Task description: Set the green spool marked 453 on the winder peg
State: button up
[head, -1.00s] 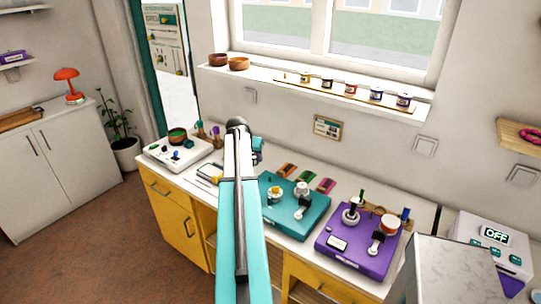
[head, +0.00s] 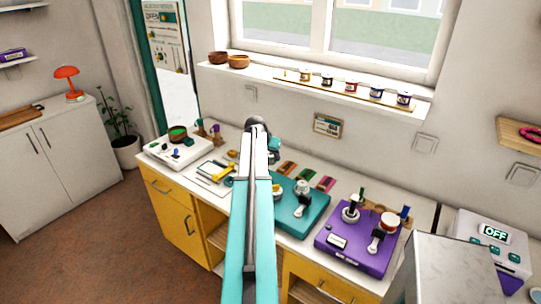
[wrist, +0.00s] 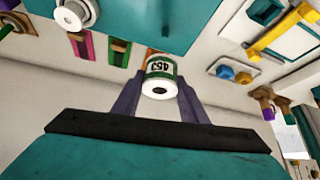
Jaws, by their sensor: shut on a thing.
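A white spool with a green band (wrist: 162,68) is between the two fingers of my gripper (wrist: 160,82) in the wrist view. Its marking reads upside down there and looks like 453. My gripper is shut on it, and its round end with a dark hole faces the camera. In the head view my arm hides the gripper and spool. The teal board (head: 312,222) carries a white knob-like part and a crank-like part. I cannot tell which peg is the winder peg.
A white board (head: 160,152) with a green-filled bowl stands at the left of the bench. A tray with a yellow tool (head: 222,172) lies beside it. Coloured strips (head: 306,175) lie behind the teal board. Several small spools (head: 351,87) line the window sill.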

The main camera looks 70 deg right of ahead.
aim_at(270, 165)
jog(key=shift+f+b, duration=0.95)
jog(key=shift+f, duration=1.65)
jog(key=shift+f+b, duration=1.4)
jog(key=shift+f, duration=0.45)
jog(key=o, duration=1.2)
jog(key=shift+c, duration=0.2)
jog(key=shift+r, duration=0.1)
jog(key=shift+r+p, duration=1.35)
jog(key=shift+r, duration=2.1)
